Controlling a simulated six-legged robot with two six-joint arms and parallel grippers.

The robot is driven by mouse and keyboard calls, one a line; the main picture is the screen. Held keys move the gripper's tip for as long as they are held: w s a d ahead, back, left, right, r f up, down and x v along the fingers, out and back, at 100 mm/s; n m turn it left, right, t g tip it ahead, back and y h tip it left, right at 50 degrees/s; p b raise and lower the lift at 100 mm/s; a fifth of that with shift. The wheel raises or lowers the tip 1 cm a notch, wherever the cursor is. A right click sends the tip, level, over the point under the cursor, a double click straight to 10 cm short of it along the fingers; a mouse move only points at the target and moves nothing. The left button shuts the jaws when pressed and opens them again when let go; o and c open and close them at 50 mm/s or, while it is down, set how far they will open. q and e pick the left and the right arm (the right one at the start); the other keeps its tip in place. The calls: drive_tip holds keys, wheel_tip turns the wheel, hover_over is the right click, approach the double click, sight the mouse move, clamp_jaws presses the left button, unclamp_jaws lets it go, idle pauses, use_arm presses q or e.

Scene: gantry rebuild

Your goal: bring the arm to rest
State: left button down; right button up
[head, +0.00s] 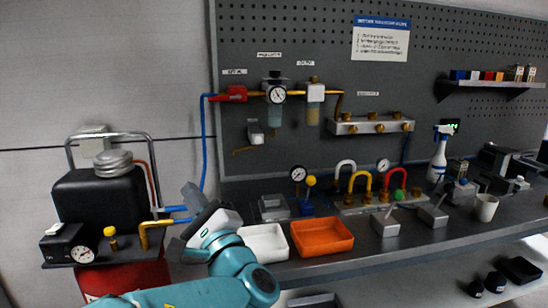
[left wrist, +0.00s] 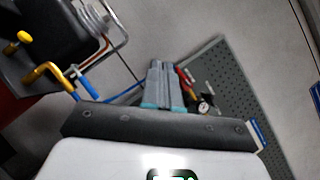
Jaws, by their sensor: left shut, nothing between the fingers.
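My left arm, teal, comes in from the bottom of the head view. Its gripper (head: 192,213) is raised in front of the left end of the bench, between the black compressor unit and the white tray. In the left wrist view the two grey fingers (left wrist: 162,85) lie together, shut, with nothing between them. The gripper appears apart from the things around it, though its tip overlaps the blue hose in the head view. My right gripper does not show in either view.
A black compressor (head: 103,205) with a gauge and yellow fittings stands at left. A white tray (head: 264,243) and an orange tray (head: 321,236) sit on the bench. Behind is a pegboard (head: 300,40) with regulators and a blue hose (head: 204,150). A spray bottle (head: 439,155) and cup (head: 486,207) stand at right.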

use_arm(q)
drive_tip(key=w+a+f+m+g+h+p, duration=0.1)
drive_tip(key=a+f+g+h, duration=0.15)
drive_tip(key=f, duration=0.65)
drive_tip(key=a+f+m+g+h+p, duration=0.1)
drive_tip(key=f+g+h, duration=0.15)
drive_tip(key=f, duration=0.75)
drive_tip(key=s+f+n+g+h, duration=0.1)
drive_tip(key=s+f+g, duration=0.15)
drive_tip(key=f, duration=0.35)
drive_tip(key=s+f+g+h+p, duration=0.1)
drive_tip(key=s+f+g, duration=0.15)
drive_tip(key=f, duration=0.25)
drive_tip(key=s+f+n+g+h, duration=0.1)
drive_tip(key=s+f+g, duration=0.15)
drive_tip(key=f, duration=0.35)
drive_tip(key=s+d+f+n+g+h+p, duration=0.2)
drive_tip(key=s+f+n, duration=0.4)
drive_tip(key=s+n, duration=0.4)
drive_tip(key=s+d+f+n+g+h+p, duration=0.3)
drive_tip(key=s+f+n+h, duration=0.4)
drive_tip(key=s+n, duration=0.3)
drive_tip(key=s+d, duration=0.1)
drive_tip(key=s, duration=0.3)
drive_tip(key=shift+d+f+h, duration=0.25)
drive_tip(key=shift+h, duration=0.05)
